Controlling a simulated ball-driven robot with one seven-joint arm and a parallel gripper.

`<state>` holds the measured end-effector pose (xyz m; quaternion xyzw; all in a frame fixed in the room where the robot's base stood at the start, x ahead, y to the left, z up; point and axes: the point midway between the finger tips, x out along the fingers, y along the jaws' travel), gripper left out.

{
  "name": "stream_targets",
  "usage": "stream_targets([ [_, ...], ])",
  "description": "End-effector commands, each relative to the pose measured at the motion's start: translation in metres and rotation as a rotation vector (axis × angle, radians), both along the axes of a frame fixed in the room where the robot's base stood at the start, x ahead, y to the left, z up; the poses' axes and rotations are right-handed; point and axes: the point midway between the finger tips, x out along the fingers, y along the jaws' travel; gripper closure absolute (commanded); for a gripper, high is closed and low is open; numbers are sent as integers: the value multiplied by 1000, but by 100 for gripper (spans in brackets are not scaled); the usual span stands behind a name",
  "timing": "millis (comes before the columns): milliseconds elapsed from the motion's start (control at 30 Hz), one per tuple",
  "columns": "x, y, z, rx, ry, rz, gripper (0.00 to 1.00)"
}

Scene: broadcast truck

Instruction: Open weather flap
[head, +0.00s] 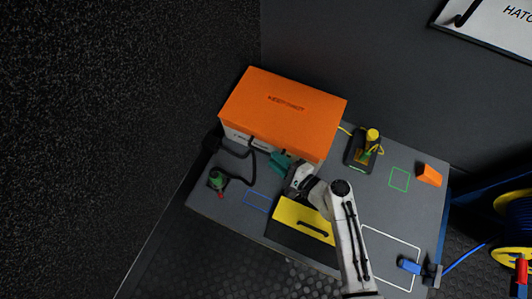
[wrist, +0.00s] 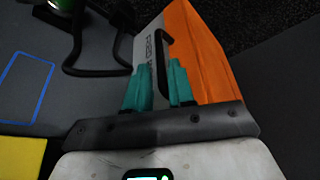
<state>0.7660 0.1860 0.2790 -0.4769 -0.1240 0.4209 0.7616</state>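A large orange box (head: 285,108) with dark lettering on top stands at the back left of the grey bench. Its pale front panel (head: 236,134) carries text and looks upright. In the wrist view the pale panel (wrist: 146,45) has a black handle (wrist: 163,42) and sits beside the orange side (wrist: 200,60). I take this panel to be the weather flap. My gripper (head: 278,161) is at the box's front, its teal fingers (wrist: 160,85) slightly apart around the handle. It appears shut on the handle; the exact contact is hidden.
A yellow panel (head: 290,218) with a black handle lies before my arm. A green-topped device (head: 217,180) with a black cable stands left. A yellow-knobbed device (head: 371,136), an orange wedge (head: 429,175) and a blue connector (head: 408,265) are right. The blue outline (head: 258,201) is empty.

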Motion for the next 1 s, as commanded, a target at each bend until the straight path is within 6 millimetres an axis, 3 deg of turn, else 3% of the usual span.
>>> stream_targets([
  [300,27,34,-11,0,-1,1,77],
  [700,32,39,-11,-1,-1,2,77],
  [933,31,39,-11,-1,-1,2,98],
  [1000,31,39,-11,-1,0,2,100],
])
